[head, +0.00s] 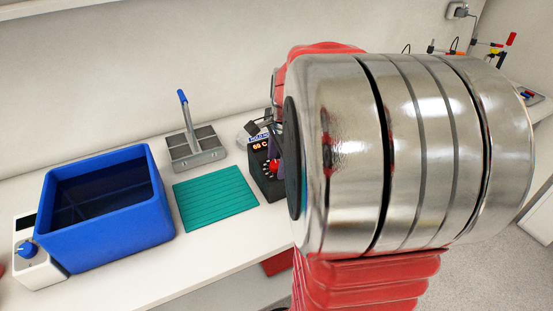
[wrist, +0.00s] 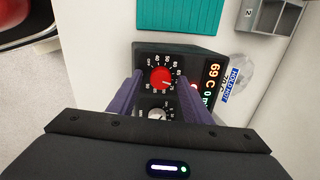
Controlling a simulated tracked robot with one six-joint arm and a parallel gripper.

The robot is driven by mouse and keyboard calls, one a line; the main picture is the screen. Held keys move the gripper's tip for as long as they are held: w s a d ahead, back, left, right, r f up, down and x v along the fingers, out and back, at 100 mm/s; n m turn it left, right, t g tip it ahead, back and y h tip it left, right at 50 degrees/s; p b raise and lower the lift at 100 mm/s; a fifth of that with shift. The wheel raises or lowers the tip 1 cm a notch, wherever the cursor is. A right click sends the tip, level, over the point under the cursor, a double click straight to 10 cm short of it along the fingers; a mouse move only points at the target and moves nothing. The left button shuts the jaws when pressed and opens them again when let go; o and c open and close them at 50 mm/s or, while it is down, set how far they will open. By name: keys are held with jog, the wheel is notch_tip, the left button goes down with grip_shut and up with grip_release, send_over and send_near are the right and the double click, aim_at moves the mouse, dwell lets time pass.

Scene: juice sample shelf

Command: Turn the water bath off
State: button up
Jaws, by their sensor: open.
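A black control box (wrist: 188,60) has a red dial (wrist: 162,78) with a scale marked OFF and temperatures, and a lit display (wrist: 213,80) reading 69 C. A grey-white second knob (wrist: 157,115) sits beside the red dial. The black box (head: 264,183) also shows in the head view, partly behind my arm. My gripper (wrist: 160,77) is open, its purple fingers on either side of the red dial; contact cannot be told. A blue tub (head: 125,237) stands at the left with a white unit (head: 38,268) bearing a blue knob (head: 28,249). No visible label names the water bath.
A teal mat (head: 215,198) lies left of the black box. A grey tray (head: 195,152) with a blue-handled tool stands behind it. A "HOLD HOT" label (wrist: 236,85) and a clear round object (wrist: 246,70) sit by the black box. My arm hides much of the right side.

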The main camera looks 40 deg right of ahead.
jog(key=shift+c, duration=0.6)
jog(key=c, duration=0.9)
jog(key=shift+d, duration=0.1)
jog(key=shift+c, duration=0.2)
